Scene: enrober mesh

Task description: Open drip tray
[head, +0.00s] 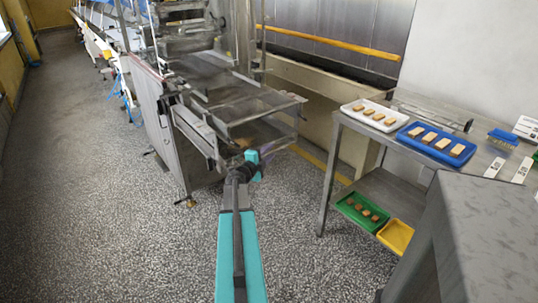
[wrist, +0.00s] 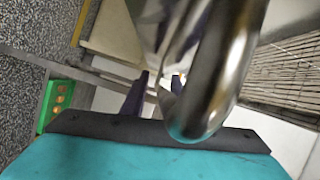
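The enrober (head: 205,85) stands in the middle of the head view, with wire-mesh belt sections at its near end. A dark, flat tray-like part (head: 255,133) shows below the mesh; I take it for the drip tray, though it is partly hidden. My gripper (head: 248,158) is at the near lower end of the machine, close under that part. In the wrist view, a thick, shiny bent metal handle (wrist: 222,75) looms close to the camera. My dark fingers (wrist: 157,90) stand apart just beyond its bend, the right one partly covered. I see no clear grip on it.
A steel table (head: 405,140) stands to the right, holding a white tray (head: 345,107) and a blue tray (head: 408,139) of bars. Its lower shelf holds a green tray (head: 345,208) and a yellow tray (head: 402,243). Speckled floor (head: 110,230) is clear at left.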

